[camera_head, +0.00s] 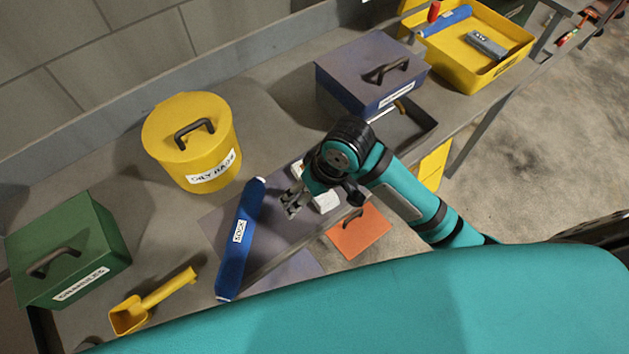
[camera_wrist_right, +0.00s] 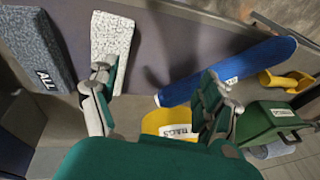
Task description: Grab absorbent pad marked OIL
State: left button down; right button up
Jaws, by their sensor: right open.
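A white speckled pad (camera_wrist_right: 112,38) lies at the top of the right wrist view, just beyond one finger. No label is readable on it, so I cannot tell if it is marked OIL. A dark grey pad (camera_wrist_right: 35,50) marked ALL lies left of it. My right gripper (camera_wrist_right: 158,92) is open, with nothing between its fingers. In the head view the right gripper (camera_head: 292,201) is over the bench beside a white block (camera_head: 327,202), partly hidden by my wrist. My left gripper is not in view.
A blue sock roll (camera_head: 240,240) lies left of the gripper. A yellow lidded bucket (camera_head: 215,150), a green box (camera_head: 100,240), a yellow scoop (camera_head: 150,300) and a blue-grey box (camera_head: 345,85) stand around. An orange panel (camera_head: 358,237) is below the wrist.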

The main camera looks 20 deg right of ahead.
jog(key=w+d+r+g+h, duration=0.25)
jog(key=w+d+r, duration=0.2)
jog(key=r, duration=0.35)
jog(key=shift+t+h, duration=0.35)
jog(key=f, duration=0.3)
jog(key=f+p, duration=0.1)
jog(key=f, duration=0.3)
jog(key=f+p, duration=0.1)
jog(key=f, duration=0.3)
jog(key=shift+s+f, duration=0.1)
jog(key=shift+s, duration=0.2)
jog(key=shift+w+f, duration=0.1)
jog(key=shift+f, duration=0.45)
jog(key=f, duration=0.1)
jog(key=f+p, duration=0.1)
jog(key=f, duration=0.2)
jog(key=shift+w+f, duration=0.2)
jog(key=shift+w, duration=0.05)
jog(key=shift+c, duration=0.2)
jog(key=c, duration=1.1)
